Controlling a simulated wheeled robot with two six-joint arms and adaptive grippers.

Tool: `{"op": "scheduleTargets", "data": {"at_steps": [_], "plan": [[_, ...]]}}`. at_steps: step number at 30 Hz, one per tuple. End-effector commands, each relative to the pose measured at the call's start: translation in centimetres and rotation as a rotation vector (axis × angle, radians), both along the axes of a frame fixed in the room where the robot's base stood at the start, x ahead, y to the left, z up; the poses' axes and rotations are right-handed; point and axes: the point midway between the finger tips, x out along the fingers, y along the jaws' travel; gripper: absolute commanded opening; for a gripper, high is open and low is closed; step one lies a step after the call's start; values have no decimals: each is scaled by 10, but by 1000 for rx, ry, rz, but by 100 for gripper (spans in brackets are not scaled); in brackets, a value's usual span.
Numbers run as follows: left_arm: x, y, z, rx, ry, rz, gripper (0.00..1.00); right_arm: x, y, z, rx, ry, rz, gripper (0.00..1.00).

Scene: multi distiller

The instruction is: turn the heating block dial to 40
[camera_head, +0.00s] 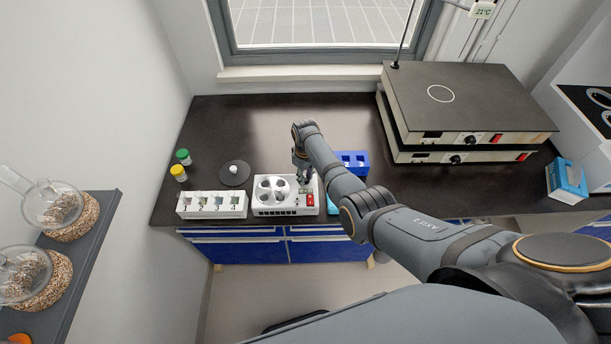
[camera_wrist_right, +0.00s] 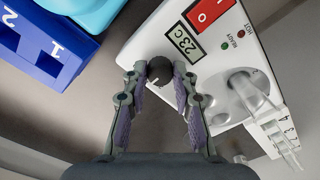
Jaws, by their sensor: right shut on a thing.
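The heating block (camera_head: 263,209) is a white box with round wells on the bench, and it fills the upper right of the right wrist view (camera_wrist_right: 150,38). Its dial (camera_wrist_right: 160,69) is a small dark knob with a light mark, beside a display (camera_wrist_right: 182,42) reading 23C and a red switch (camera_wrist_right: 209,14). My right gripper (camera_wrist_right: 164,76) is shut on the dial, with a finger on each side. In the head view my right gripper (camera_head: 304,178) reaches down at the right part of the block and hides the dial. My left gripper is not in view.
A blue numbered rack (camera_head: 352,158) stands right of my gripper. A white numbered holder (camera_head: 212,211) stands left of the block, with a dark round disc (camera_head: 235,180) and two capped jars behind it. Stacked hotplates (camera_head: 460,100) fill the back right. The bench behind the block is clear.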

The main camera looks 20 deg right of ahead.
Motion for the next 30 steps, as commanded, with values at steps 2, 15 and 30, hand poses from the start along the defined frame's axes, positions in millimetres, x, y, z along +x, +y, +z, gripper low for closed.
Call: {"op": "scheduleTargets", "data": {"at_steps": [2, 15, 30], "plan": [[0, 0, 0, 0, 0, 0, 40, 1, 0, 1, 0, -2, 0, 0], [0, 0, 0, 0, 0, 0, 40, 0, 0, 0, 0, -1, 2, 51], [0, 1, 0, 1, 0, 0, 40, 1, 0, 55, 1, -6, 2, 51]]}}
